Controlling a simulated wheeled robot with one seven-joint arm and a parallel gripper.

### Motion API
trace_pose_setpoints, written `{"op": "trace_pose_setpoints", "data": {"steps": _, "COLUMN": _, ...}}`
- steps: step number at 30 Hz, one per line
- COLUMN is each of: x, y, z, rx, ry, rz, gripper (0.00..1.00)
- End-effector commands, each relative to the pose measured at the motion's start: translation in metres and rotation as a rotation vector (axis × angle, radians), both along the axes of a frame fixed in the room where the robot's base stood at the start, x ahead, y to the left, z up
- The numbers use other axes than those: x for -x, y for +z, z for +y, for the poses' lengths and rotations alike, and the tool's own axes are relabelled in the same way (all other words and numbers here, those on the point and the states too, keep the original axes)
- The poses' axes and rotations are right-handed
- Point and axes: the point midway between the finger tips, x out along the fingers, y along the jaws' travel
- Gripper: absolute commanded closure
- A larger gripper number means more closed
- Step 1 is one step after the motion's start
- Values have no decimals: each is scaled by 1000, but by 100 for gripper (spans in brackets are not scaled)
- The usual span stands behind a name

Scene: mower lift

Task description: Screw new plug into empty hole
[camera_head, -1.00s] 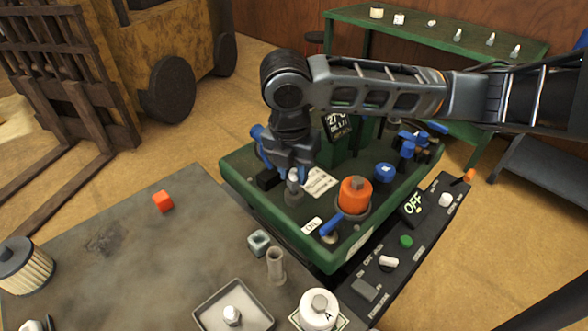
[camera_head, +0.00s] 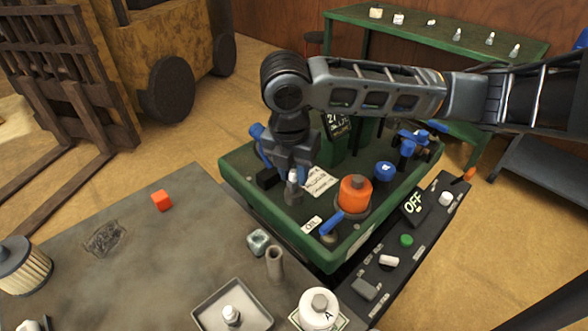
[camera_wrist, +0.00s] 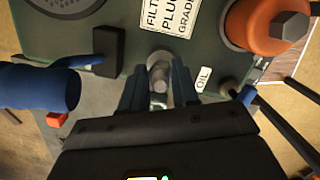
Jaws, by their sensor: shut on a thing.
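My gripper (camera_head: 292,180) is over the left front part of the green machine deck (camera_head: 262,210), pointing down. It is shut on a small pale metallic plug (camera_wrist: 159,82). In the wrist view the plug sits between the two dark fingertips, over the deck. The plug's lower end is at or close to the deck, and I cannot tell how deep it sits. The hole is hidden beneath the plug and fingers. A label (camera_wrist: 173,22) with "FILTER PLUG GRADE" wording lies just beyond the plug.
An orange cap (camera_head: 355,194) and blue lever (camera_head: 331,223) stand right of the gripper. A control strip (camera_head: 385,270) runs along the right.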

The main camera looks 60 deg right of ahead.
Motion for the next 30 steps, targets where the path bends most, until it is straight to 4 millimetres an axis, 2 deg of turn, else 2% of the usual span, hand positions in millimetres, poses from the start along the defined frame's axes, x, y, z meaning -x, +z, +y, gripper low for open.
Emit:
{"op": "trace_pose_setpoints", "data": {"steps": 15, "x": 0, "y": -22, "z": 0, "rx": 0, "ry": 0, "rz": 0, "gripper": 100}}
{"op": "trace_pose_setpoints", "data": {"steps": 16, "x": 0, "y": -20, "z": 0, "rx": 0, "ry": 0, "rz": 0, "gripper": 73}}
{"op": "trace_pose_setpoints", "data": {"steps": 24, "x": 0, "y": -20, "z": 0, "rx": 0, "ry": 0, "rz": 0, "gripper": 99}}
{"op": "trace_pose_setpoints", "data": {"steps": 30, "x": 0, "y": -17, "z": 0, "rx": -2, "ry": -69, "rz": 1, "gripper": 100}}
